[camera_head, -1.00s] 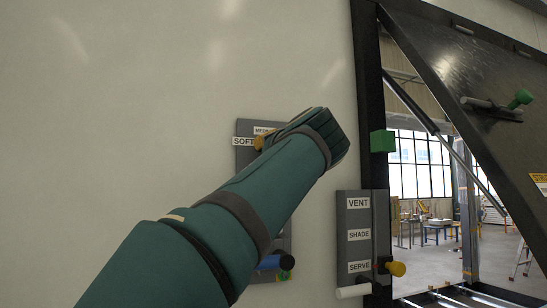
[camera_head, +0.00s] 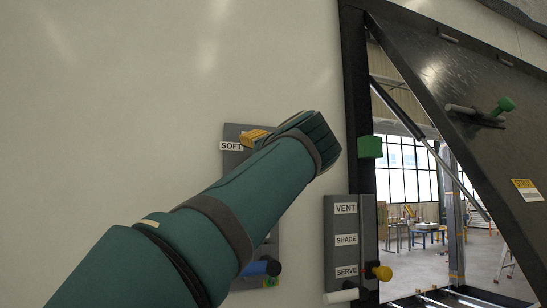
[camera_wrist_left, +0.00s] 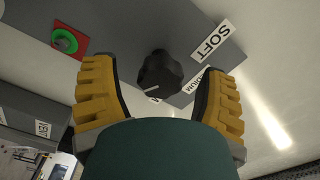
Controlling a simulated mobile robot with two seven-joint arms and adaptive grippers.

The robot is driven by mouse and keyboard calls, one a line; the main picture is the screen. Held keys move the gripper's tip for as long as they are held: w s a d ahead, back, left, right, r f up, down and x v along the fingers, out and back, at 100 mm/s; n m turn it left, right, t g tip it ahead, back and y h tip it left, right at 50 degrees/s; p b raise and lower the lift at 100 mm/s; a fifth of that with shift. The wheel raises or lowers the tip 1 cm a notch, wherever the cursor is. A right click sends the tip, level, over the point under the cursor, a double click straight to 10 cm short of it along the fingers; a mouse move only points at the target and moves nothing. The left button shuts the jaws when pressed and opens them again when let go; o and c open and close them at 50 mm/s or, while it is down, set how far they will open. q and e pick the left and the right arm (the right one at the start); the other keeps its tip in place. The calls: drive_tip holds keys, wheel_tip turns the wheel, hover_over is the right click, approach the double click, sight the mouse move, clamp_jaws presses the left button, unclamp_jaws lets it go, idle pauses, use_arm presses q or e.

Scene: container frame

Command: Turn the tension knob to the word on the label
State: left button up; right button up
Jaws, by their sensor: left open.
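A black tension knob (camera_wrist_left: 160,75) with a white pointer line sits on a grey panel (camera_wrist_left: 115,15) in the left wrist view. The pointer faces away from the SOFT label (camera_wrist_left: 211,40), toward the lower left of that view. A second label (camera_wrist_left: 197,78), ending in "IUM", is partly hidden by a finger. My left gripper (camera_wrist_left: 160,82) is open, with one yellow finger on each side of the knob; contact is not visible. In the head view, the SOFT label (camera_head: 231,146) shows beside a yellow finger (camera_head: 254,137); my arm hides the knob. My right gripper is not in view.
A red plate with a green ring (camera_wrist_left: 65,40) lies beside the knob. Below my arm is a blue handle (camera_head: 262,268). To the right are a VENT/SHADE/SERVE panel (camera_head: 346,224), a green block (camera_head: 369,147) and an open window frame (camera_head: 357,100).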

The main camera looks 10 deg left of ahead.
use_arm(q)
drive_tip(key=v, duration=1.1)
